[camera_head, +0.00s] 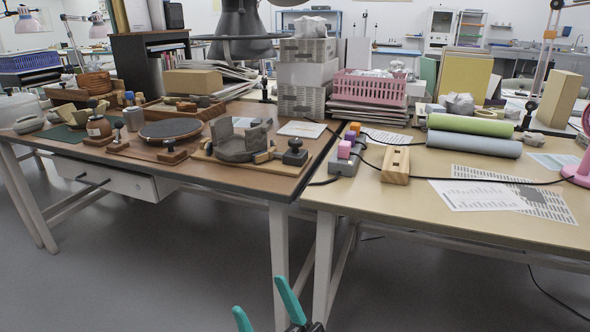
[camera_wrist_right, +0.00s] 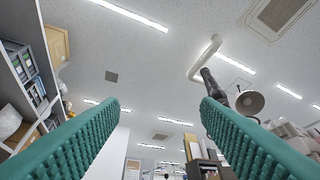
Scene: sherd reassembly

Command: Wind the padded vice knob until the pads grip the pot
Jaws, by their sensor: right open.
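The vice is a wooden base (camera_head: 212,160) near the front edge of the brown table. On it stands a grey, curved, open-sided piece (camera_head: 245,148); I cannot tell which part is pot and which is pad. A dark knob (camera_head: 295,153) stands at the right end of the vice. My right gripper (camera_head: 259,294), with teal fingers, is at the bottom of the head view, low in front of the tables and well apart from the knob. It is open and empty; the right wrist view (camera_wrist_right: 161,103) shows both fingers spread, pointing at the ceiling. My left gripper is out of view.
A round dark turntable (camera_head: 170,129) and a small brown jar (camera_head: 98,127) stand left of the vice. A wooden block (camera_head: 395,165) and a grey holder with coloured blocks (camera_head: 346,158) stand to its right on the pale table. Floor in front is clear.

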